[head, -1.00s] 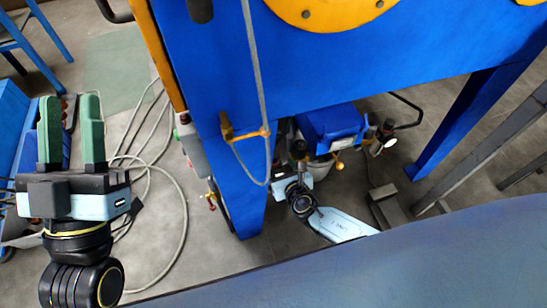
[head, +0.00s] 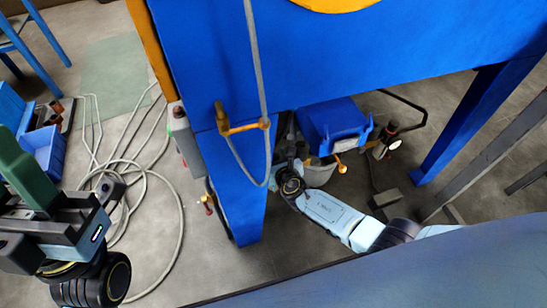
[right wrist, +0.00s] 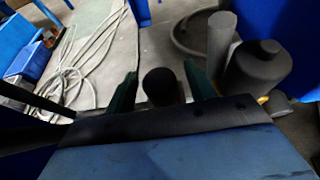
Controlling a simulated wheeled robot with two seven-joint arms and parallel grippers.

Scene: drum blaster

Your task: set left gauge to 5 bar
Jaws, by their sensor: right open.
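No gauge face with a readable needle shows, so I cannot read the left gauge. A small pale disc (head: 394,144) beside the blue unit (head: 335,125) may be a gauge; it is too small to tell. In the right wrist view, a dark round knob (right wrist: 162,86) shows between the two green fingers of my right gripper (right wrist: 160,72); the gripper is open, and contact is not clear. In the head view that gripper is hidden behind the machine leg. My left gripper (head: 15,160) is at the left edge, partly cut off, away from the machine.
The blue machine frame (head: 340,50) with its leg (head: 240,190) stands in the middle. A hanging hose (head: 257,70) passes an orange fitting (head: 242,127). Grey cables (head: 150,170) lie on the floor. A grey cylinder (right wrist: 258,70) stands right of the fingers.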

